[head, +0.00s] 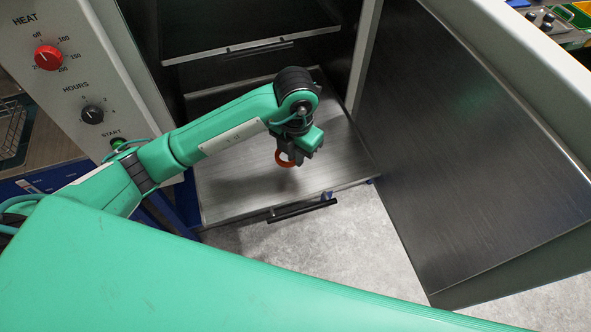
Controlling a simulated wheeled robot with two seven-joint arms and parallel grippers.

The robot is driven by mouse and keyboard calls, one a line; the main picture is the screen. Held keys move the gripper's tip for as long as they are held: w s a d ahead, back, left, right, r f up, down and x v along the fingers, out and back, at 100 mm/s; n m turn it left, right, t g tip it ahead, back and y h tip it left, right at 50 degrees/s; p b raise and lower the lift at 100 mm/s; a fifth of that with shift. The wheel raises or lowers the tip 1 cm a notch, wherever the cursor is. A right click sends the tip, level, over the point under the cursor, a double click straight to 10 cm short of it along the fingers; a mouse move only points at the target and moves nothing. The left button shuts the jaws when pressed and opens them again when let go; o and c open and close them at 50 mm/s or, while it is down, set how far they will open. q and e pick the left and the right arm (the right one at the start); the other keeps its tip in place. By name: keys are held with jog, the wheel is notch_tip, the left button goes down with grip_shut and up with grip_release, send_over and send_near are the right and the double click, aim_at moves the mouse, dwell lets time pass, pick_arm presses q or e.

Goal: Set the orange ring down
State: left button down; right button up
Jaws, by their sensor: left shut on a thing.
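The orange ring (285,161) is small and shows at the fingertips of my left gripper (290,155). My left gripper points down and is shut on the ring. It is over the lower metal tray (237,190), which sticks out of the open oven. Whether the ring touches the tray cannot be told from this view. Part of the ring is hidden by the fingers. My right gripper is not in view.
An upper shelf (230,22) sits above and behind the arm. The oven door (460,150) stands open at right. The control panel (75,70) with red and black knobs is at left. The tray has a black handle (302,210) at its front. The tray around the gripper looks bare.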

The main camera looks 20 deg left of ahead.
aim_at(296, 180)
pick_arm(q)
notch_tip(296, 180, down, 4)
jog(key=shift+r, duration=0.1)
notch_tip(296, 180, down, 4)
jog(key=shift+p, duration=0.65)
jog(key=c, duration=1.9)
grip_release()
jog(key=shift+f, duration=0.2)
jog(key=shift+c, duration=0.2)
jog(key=o, duration=0.4)
jog(key=shift+o, duration=0.2)
jog(key=shift+r, duration=0.1)
